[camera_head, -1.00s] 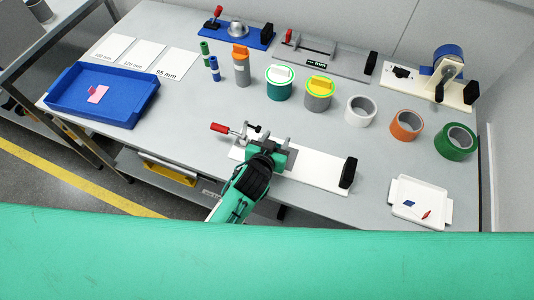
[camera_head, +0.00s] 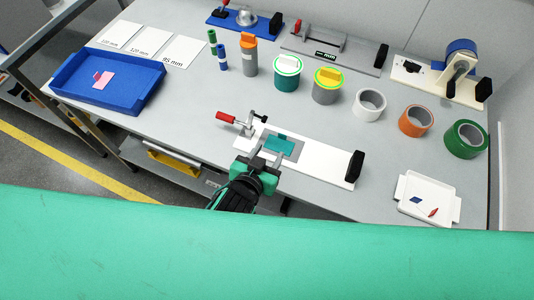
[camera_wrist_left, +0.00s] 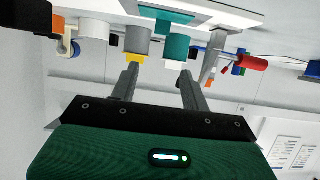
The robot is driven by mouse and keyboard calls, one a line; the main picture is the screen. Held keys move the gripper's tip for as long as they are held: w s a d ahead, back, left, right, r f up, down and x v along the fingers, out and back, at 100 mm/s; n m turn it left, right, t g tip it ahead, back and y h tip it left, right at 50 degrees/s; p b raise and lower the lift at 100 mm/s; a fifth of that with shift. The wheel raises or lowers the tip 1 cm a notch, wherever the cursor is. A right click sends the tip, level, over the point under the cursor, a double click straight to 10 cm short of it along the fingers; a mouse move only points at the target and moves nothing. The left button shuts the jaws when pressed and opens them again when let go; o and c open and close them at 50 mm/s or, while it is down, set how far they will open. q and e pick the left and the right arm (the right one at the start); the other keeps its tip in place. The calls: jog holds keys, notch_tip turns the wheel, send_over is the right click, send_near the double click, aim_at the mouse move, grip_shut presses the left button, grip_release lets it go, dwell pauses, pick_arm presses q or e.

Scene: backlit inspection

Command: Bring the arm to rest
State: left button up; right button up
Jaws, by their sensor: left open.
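My left gripper (camera_head: 266,160) is open and empty at the near edge of a white fixture board (camera_head: 322,165) in the head view. A teal piece (camera_head: 284,143) lies flat on a grey pad on that board, just beyond the fingertips. The board has a red-handled clamp (camera_head: 227,117) at its left and a black block (camera_head: 354,168) at its right end. In the left wrist view the two fingers (camera_wrist_left: 158,78) stand apart with nothing held between them. My right gripper is not in view.
A blue tray (camera_head: 63,95) with a pink piece is at left. Lidded canisters (camera_head: 287,73), tape rolls (camera_head: 369,104) and other fixtures (camera_head: 334,55) stand at the back. A white tray (camera_head: 447,207) is at right. The table left of the clamp is clear.

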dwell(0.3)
pick_arm(q)
jog(key=s+a+f+n+g+y, duration=0.1)
jog(key=s+a+f+g+y, duration=0.15)
jog(key=s+a+g, duration=0.55)
jog(key=s+a+f+n+g+y, duration=0.1)
jog(key=s+a+f+y, duration=0.15)
jog(key=s+a, duration=0.65)
notch_tip(320, 180, down, 31)
jog(key=w+a+g+h, duration=0.1)
jog(key=w+a+g, duration=0.1)
jog(key=a, duration=0.1)
jog(key=s+a+f, duration=0.3)
jog(key=s+f, duration=1.5)
jog(key=f, duration=0.1)
jog(key=shift+s+m+g, duration=0.4)
